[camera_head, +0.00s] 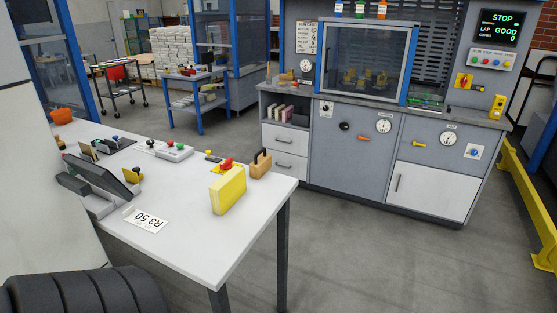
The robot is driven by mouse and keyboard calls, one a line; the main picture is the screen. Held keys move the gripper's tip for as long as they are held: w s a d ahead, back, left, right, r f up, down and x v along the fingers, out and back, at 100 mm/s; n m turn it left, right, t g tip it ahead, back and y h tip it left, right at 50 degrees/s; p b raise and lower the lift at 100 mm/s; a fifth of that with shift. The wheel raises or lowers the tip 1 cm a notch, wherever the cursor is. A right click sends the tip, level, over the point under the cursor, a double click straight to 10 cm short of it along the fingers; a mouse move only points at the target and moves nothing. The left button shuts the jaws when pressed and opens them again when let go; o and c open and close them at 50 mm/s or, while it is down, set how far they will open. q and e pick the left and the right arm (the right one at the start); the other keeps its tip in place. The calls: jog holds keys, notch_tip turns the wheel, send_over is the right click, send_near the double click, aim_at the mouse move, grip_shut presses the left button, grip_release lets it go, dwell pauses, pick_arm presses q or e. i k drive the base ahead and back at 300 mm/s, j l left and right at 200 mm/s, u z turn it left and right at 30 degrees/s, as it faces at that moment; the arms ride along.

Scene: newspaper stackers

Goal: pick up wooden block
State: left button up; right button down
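A tan wooden block (261,168) with a dark upper part stands near the far right corner of the white table (180,240). A larger yellow block (228,190) stands on edge just in front of it and to its left. A small red-topped piece (226,163) lies on a yellow pad to the left of the wooden block. I can make out neither of my grippers in this view, and nothing is touching the wooden block.
The table's front right is clear. A grey cabinet (355,150) stands behind, a yellow rail (530,205) at right.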

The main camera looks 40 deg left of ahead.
aim_at(260, 165)
jog(key=u, duration=1.5)
